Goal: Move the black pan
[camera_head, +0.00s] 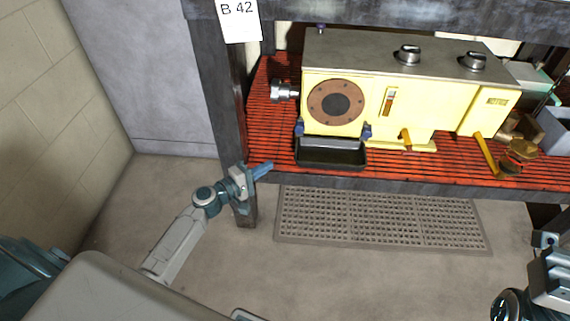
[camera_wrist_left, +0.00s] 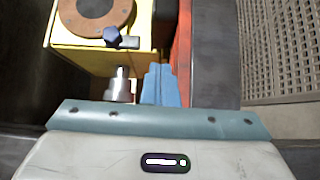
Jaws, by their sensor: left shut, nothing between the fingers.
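The black pan (camera_head: 330,155) is a shallow rectangular tray. It sits on the red slatted shelf (camera_head: 272,125) at its front edge, below the round brown disc of the yellow machine (camera_head: 455,108). My left gripper (camera_head: 264,169) is shut and empty at the shelf's front edge, left of the pan and apart from it. Its blue fingers (camera_wrist_left: 161,84) are together in the left wrist view, with the yellow machine (camera_wrist_left: 85,58) beyond; I cannot make out the pan there. Part of my right arm shows at the lower right of the head view; its fingers cannot be made out clearly.
A dark post (camera_head: 220,95) with a "B 42" tag (camera_head: 239,20) stands left of the machine. Yellow levers (camera_head: 485,153) hang at the machine's front right. A grey grate (camera_head: 380,220) lies on the floor below the shelf. The floor around it is clear.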

